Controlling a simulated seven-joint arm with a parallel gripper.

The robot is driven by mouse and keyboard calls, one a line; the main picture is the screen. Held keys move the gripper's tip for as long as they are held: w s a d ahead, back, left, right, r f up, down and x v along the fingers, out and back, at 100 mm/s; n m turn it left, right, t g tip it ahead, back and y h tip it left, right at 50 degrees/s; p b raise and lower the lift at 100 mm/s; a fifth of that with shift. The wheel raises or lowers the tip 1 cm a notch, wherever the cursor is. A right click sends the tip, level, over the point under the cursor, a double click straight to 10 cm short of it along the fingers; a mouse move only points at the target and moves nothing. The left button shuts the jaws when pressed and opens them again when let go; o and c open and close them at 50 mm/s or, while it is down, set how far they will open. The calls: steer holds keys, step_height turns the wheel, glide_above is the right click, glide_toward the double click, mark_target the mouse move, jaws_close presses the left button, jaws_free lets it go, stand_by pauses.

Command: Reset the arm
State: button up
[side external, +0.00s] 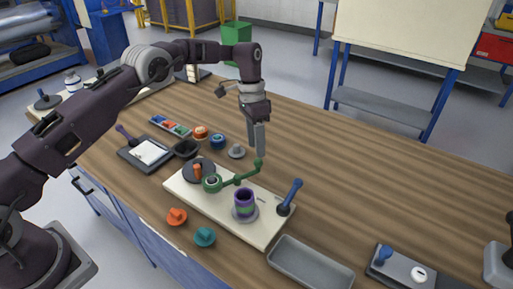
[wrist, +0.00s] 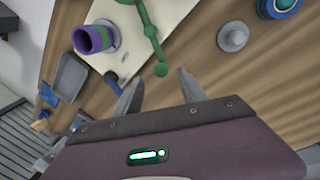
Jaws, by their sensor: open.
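My gripper (side external: 257,137) hangs pointing down above the wooden workbench (side external: 330,160), behind the green arm of the cream fixture board. In the wrist view its two fingers (wrist: 160,90) are apart with nothing between them. The cream board (side external: 185,192) carries a green pivoting arm (side external: 238,180), a purple and green roller (side external: 244,201) on a grey disc, a blue-handled lever (side external: 291,194) and an orange piece (side external: 197,171) on a dark disc. The green arm's end knob also shows in the wrist view (wrist: 161,70), just beyond the fingertips.
Orange (side external: 177,216) and teal (side external: 204,237) knobbed pieces lie in front of the board. A grey tray (side external: 310,268) is at the front right. Orange (side external: 200,132) and blue (side external: 217,142) rollers and a grey knobbed disc (side external: 236,152) stand behind the board. The bench's right rear is clear.

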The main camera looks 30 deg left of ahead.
step_height(320, 180, up, 11)
steer(key=s+n+t, duration=0.1)
steer(key=s, duration=0.2)
steer(key=s+a+r+n+t+y, duration=0.1)
steer(key=s+a+r+n+t, duration=0.2)
steer(key=s+r, duration=1.1)
steer(key=s+a+f+n+t, duration=0.1)
steer(key=s+f+n+t, duration=0.1)
steer(key=s, duration=2)
steer(key=shift+a+f+n+t+y, duration=0.15)
steer(key=shift+f+n+t+y, duration=0.3)
steer(key=shift+f, duration=0.25)
